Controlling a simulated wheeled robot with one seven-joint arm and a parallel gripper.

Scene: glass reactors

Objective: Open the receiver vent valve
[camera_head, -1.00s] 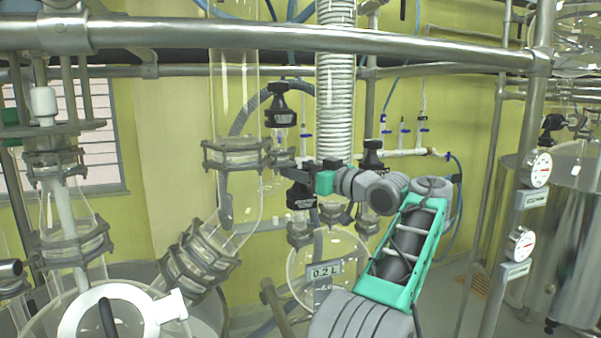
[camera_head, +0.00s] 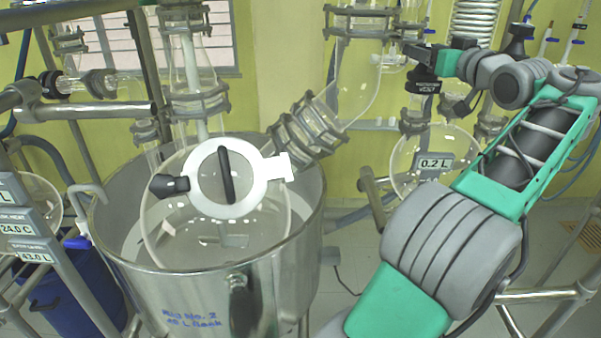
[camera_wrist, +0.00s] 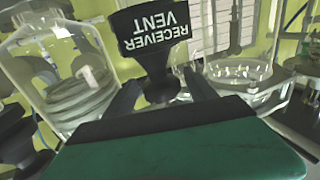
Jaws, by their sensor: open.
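The receiver vent valve has a black handle (camera_wrist: 155,32) lettered "RECEIVER VENT", upside down in the wrist view. My gripper (camera_wrist: 160,92) is open, with one dark finger on each side of the handle's narrower lower part. I cannot tell whether the fingers touch it. In the head view my gripper (camera_head: 418,52) is just above a black labelled handle (camera_head: 422,84), whose lettering is too small to read. Below it is the round glass receiver (camera_head: 405,170) with a "0.2 L" display (camera_head: 433,163). The fingertips are partly hidden there.
A large glass reactor (camera_head: 165,235) sits in a steel bath (camera_head: 190,295) at the left, with a white ring lid fitting (camera_head: 222,205). Slanted glass piping (camera_head: 310,130) runs between it and the receiver. Another black valve (camera_head: 517,38) stands right of my gripper.

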